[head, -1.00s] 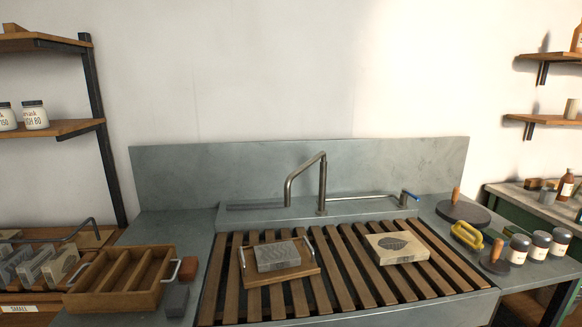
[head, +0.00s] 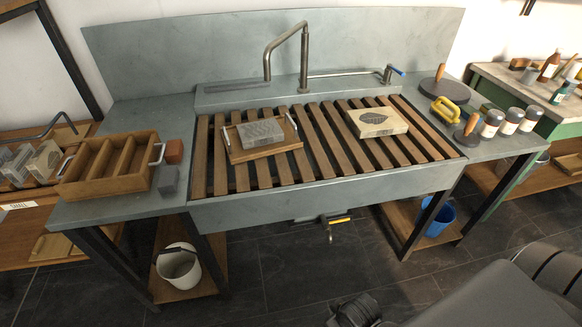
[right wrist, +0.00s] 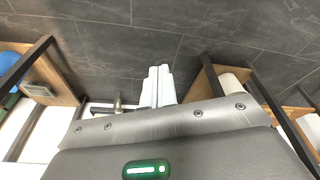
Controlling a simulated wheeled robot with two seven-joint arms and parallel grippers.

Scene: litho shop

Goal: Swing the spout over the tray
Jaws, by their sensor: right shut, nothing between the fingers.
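The metal spout (head: 285,42) rises from the back ledge of the sink and bends to the left, its outlet end pointing down behind the tray. The wooden tray (head: 283,146) has metal handles and lies on the slats with a grey stone block (head: 261,132) on it. The outlet looks to be behind the tray's back edge, not above it. My right gripper (right wrist: 158,86) is shut and empty in the right wrist view, with dark floor tiles behind it. My left gripper is not in view.
A pale stone block with a dark print (head: 377,122) lies on the slats at right. A divided wooden box (head: 110,188) stands on the left counter. A blue-tipped lever (head: 396,71), yellow-handled tool (head: 446,108) and several jars are at right. A white bucket (head: 178,268) stands below.

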